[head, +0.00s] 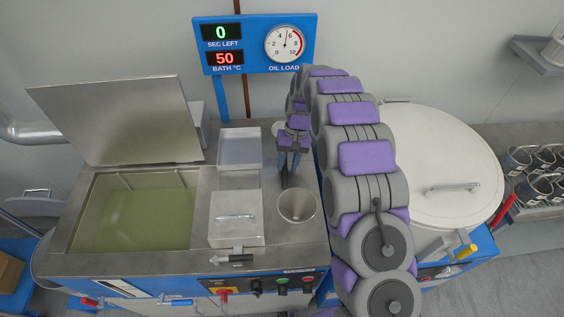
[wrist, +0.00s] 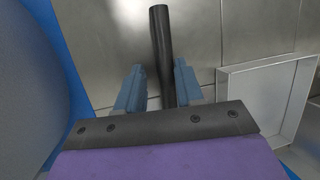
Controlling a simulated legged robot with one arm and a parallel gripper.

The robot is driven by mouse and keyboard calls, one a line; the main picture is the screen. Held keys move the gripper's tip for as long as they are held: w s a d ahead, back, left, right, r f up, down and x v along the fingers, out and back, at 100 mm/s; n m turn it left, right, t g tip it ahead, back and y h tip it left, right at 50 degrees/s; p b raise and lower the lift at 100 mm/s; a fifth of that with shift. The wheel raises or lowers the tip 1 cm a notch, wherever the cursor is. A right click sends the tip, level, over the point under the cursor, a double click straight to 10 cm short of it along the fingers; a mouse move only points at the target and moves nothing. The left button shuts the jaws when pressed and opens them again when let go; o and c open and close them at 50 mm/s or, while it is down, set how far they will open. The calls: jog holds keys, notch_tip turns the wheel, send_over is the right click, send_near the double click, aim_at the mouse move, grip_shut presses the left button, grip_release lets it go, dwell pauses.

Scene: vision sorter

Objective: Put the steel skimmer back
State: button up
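A dark rod-like handle (wrist: 161,45) stands between the two blue fingers of my gripper (wrist: 158,85) in the wrist view. The fingers are apart, with a visible gap on the rod's left side; the rod is close to the right finger. In the head view my gripper (head: 289,160) points down over the steel top, with the dark handle (head: 285,180) below it.
An oil bath (head: 135,215) with its lid (head: 118,120) raised is at left. A large round white lid (head: 440,165) is right of my arm. A display panel (head: 255,45) hangs behind.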

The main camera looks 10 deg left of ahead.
jog(key=shift+d+r, duration=0.1)
jog(key=shift+d, duration=1)
jog(key=shift+a, duration=0.4)
jog(key=shift+w+a+r, duration=0.2)
jog(key=shift+a+r, duration=0.35)
jog(key=shift+r, duration=0.05)
jog(key=shift+w+a+r, duration=0.2)
jog(key=shift+a+r, duration=0.35)
jog(key=shift+p+v, duration=1.15)
jog(key=shift+v, duration=3.8)
jog(key=s+d+r+m+t, duration=0.1)
jog(key=s+d+r+m, duration=0.1)
jog(key=s+d+r, duration=1.2)
jog(key=s+d+f, duration=0.1)
jog(key=s+d, duration=0.2)
jog(key=s, duration=0.6)
jog(key=s+d+f+h, duration=0.1)
jog(key=s+d, duration=0.2)
jog(key=s, duration=0.7)
jog(key=s+d+f+m+t, duration=0.1)
jog(key=s+d+f, duration=0.1)
jog(key=s, duration=0.7)
jog(key=shift+s+d, duration=0.25)
jog(key=shift+d, duration=0.3)
